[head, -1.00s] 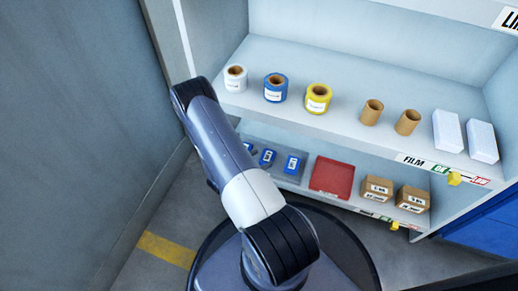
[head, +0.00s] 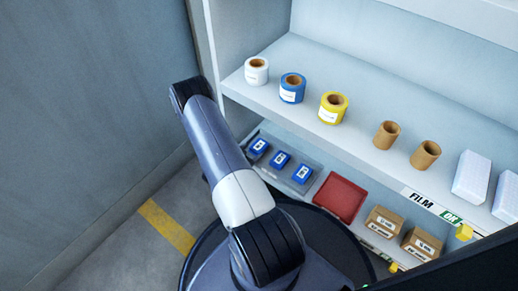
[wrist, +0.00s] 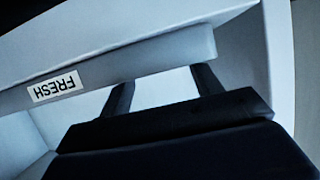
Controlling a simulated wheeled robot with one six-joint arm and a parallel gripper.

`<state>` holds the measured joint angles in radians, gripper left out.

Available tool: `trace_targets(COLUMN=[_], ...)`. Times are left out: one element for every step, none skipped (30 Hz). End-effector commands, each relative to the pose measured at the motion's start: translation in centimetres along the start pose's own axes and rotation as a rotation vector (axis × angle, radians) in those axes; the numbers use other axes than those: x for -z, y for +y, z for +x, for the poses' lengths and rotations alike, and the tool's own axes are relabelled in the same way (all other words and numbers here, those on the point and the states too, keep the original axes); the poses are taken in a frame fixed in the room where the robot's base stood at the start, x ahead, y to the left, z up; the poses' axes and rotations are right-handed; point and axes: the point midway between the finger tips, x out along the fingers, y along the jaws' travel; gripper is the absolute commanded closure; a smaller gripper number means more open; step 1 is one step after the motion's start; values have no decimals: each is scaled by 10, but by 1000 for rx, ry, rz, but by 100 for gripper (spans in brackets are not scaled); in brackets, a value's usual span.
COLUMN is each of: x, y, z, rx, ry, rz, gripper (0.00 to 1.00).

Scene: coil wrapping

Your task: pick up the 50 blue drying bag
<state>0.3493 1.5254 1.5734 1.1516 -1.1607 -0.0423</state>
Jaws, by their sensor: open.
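Three blue bags with white labels lie in a row on the lower shelf in the head view: a left one (head: 259,146), a middle one (head: 280,159) and a right one (head: 302,174). The labels are too small to read, so I cannot tell which is the 50 bag. My gripper (wrist: 162,82) shows in the wrist view with its two dark fingers apart and nothing between them. A pale shelf edge with an upside-down FRESH label (wrist: 55,86) is beyond the fingers. No bag shows in the wrist view. In the head view my gripper is hidden behind the arm.
A red tray (head: 340,196) and cardboard boxes (head: 383,221) sit right of the bags. The upper shelf, above them, holds white (head: 256,72), blue (head: 292,88) and yellow (head: 333,107) rolls, brown cores (head: 387,134) and white packs (head: 472,178). A grey wall (head: 90,100) stands left.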

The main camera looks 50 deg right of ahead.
Motion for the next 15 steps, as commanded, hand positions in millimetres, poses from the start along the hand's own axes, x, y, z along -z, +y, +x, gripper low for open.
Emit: trace_targets(x=[-4,-5,-5,-5,-4,-4,-3,-3,-2,-2,-1,-1,-1,-1,-1], y=[0,0,0,-1,0,-1,-1,-1,-1,-1,-1,-1,-1,-1,-1], z=[10,14,20,23,28,33,35,37,39,40,40,40,40,40,40], rx=[-4,-3,-3,-3,-4,-4,-3,-2,-2,-2,-2,-1,-1,-1,-1], ry=[0,0,0,0,0,1,1,1,0,0,0,0,0,0,0], rz=[4,4,4,3,3,3,3,3,2,2,1,1,0,0,0], gripper=[39,39,39,39,39,39,39,39,39,39,39,39,39,39,39])
